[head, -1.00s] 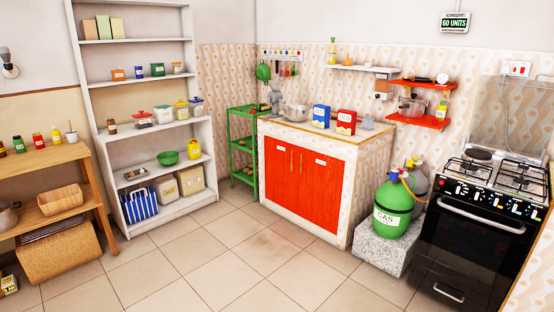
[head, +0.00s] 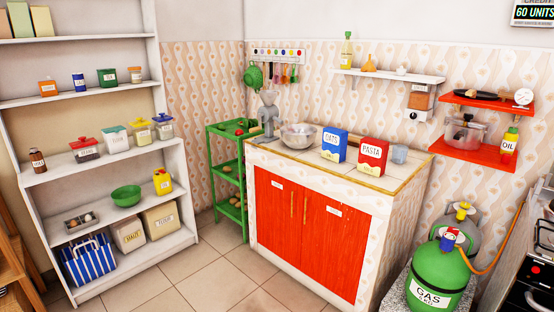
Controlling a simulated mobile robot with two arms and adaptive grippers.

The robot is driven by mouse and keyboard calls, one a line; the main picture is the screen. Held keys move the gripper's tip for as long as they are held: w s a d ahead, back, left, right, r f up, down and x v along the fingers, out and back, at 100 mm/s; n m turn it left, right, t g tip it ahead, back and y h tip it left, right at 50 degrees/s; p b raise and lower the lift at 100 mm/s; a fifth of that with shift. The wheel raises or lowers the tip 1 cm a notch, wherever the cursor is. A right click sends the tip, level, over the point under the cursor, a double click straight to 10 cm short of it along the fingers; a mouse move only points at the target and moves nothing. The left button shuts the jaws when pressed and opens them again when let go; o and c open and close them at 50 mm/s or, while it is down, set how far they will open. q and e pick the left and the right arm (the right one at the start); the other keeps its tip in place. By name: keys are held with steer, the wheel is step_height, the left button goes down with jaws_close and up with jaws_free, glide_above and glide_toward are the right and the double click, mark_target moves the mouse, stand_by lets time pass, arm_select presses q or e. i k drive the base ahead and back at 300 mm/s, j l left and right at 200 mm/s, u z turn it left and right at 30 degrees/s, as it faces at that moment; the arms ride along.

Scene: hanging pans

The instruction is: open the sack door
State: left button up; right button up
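A low cabinet has a white-patterned frame and two red doors, a left door (head: 272,222) and a right door (head: 332,255). Both doors are closed and sit side by side. Each has a small white label, the left label (head: 278,184) and the right label (head: 334,211); their text is too small to read, so I cannot tell which is the sack door. The left handle (head: 292,203) and the right handle (head: 305,210) are thin, upright and near the middle seam. Neither of my grippers is in view.
The tiled floor (head: 190,278) before the cabinet is clear. A green gas cylinder (head: 438,285) stands right of the cabinet, near a black stove (head: 525,280). A green rack (head: 228,185) and white shelves (head: 90,175) stand left. Bowl, boxes and cup sit on the counter.

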mark_target(279, 200)
steer(key=i, duration=0.6)
steer(key=i+z, duration=0.15)
steer(key=i, duration=0.45)
steer(key=i+j, duration=0.15)
steer(key=i, duration=0.45)
steer(key=i+j+z, duration=0.15)
steer(key=i, duration=0.45)
